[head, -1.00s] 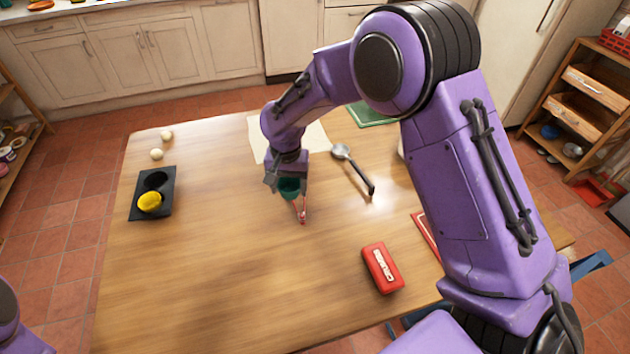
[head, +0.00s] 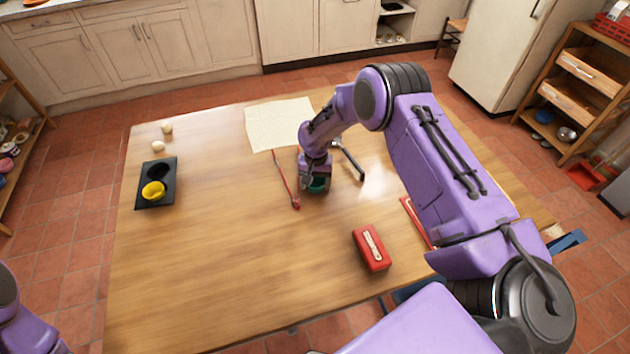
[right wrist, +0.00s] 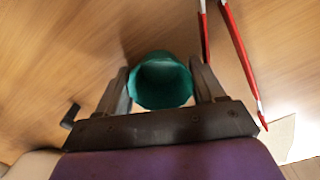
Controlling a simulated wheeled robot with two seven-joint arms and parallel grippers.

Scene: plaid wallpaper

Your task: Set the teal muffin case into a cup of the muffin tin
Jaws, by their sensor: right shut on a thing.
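The teal muffin case (head: 318,184) is between the fingers of my right gripper (head: 317,180), mostly hidden under it in the head view. In the right wrist view the case (right wrist: 160,80) shows its open mouth, with a finger on each side. My right gripper (right wrist: 162,88) is shut on it; I cannot tell its height above the table. The dark muffin tin (head: 142,200) lies at the table's left. Its near cup holds a yellow case (head: 153,191); its far cup (head: 158,170) looks empty. My left gripper is out of view.
Red tongs (head: 286,182) lie just left of my right gripper. A ladle (head: 350,160) lies right of it, and a cream cloth (head: 279,124) behind. A red box (head: 371,248) sits nearer. Two pale eggs (head: 162,137) lie behind the tin. The table (head: 220,240) between is clear.

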